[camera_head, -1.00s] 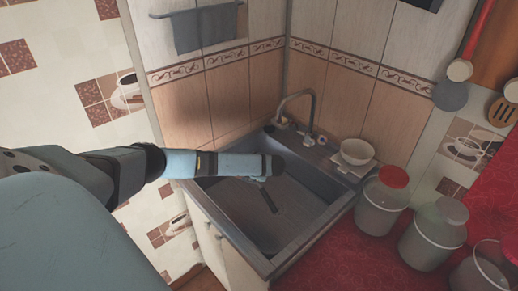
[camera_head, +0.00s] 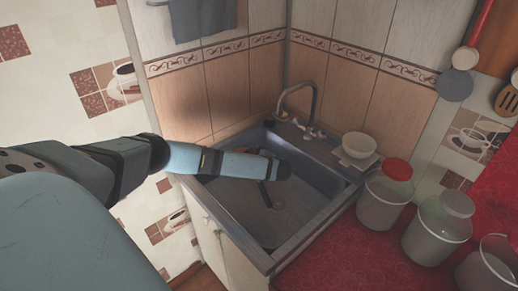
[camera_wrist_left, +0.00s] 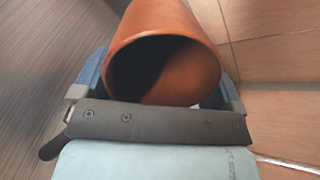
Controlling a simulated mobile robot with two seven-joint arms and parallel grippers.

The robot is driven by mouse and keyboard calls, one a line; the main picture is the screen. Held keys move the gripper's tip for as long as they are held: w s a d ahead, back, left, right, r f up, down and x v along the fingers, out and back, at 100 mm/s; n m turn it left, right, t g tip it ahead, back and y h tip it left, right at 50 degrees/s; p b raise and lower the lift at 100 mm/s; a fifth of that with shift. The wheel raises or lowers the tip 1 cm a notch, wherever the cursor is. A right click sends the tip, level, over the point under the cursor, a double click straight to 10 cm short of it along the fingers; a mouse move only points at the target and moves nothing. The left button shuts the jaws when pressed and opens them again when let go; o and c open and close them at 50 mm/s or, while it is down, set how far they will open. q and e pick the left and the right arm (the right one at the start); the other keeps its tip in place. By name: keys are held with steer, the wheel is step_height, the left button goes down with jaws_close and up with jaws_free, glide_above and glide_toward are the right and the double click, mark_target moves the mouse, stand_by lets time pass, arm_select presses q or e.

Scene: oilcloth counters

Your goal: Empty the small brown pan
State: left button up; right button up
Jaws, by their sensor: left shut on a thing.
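The small brown pan (camera_wrist_left: 165,25) is in the left wrist view, an orange-brown round vessel on its side with its dark opening toward the camera. My left gripper (camera_wrist_left: 160,78) is shut on it, a blue finger on each side. Its inside is in shadow, so I cannot tell what it holds. In the head view my left arm reaches over the sink (camera_head: 240,222). The arm's end hides most of the gripper and pan there, and a thin dark part shows below it. My right gripper is in neither view.
The tap (camera_head: 312,103) stands at the sink's back edge. A white bowl (camera_head: 359,144) sits at the sink's right corner. Tiled walls close off the back.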

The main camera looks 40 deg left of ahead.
arm_select(q)
steer(key=shift+d+r+y, duration=0.2)
steer(key=shift+y, duration=0.4)
steer(key=shift+d+p, duration=0.35)
steer(key=shift+d, duration=0.15)
steer(key=shift+d+r+y, duration=0.15)
steer(key=shift+d+y, duration=0.25)
steer(key=shift+y, duration=0.1)
steer(key=shift+s+d+y+p, duration=0.1)
steer(key=shift+d+y+p, duration=0.2)
steer(key=shift+d+y, duration=0.15)
steer(key=shift+a+r+y, duration=0.1)
steer(key=shift+a+y, duration=0.1)
steer(key=shift+y, duration=0.15)
steer(key=shift+y, duration=0.3)
stand_by(0.5)
steer(key=shift+d+r+t+y, duration=0.15)
steer(key=shift+d+t+y, duration=0.2)
steer(key=shift+y, duration=0.55)
stand_by(0.3)
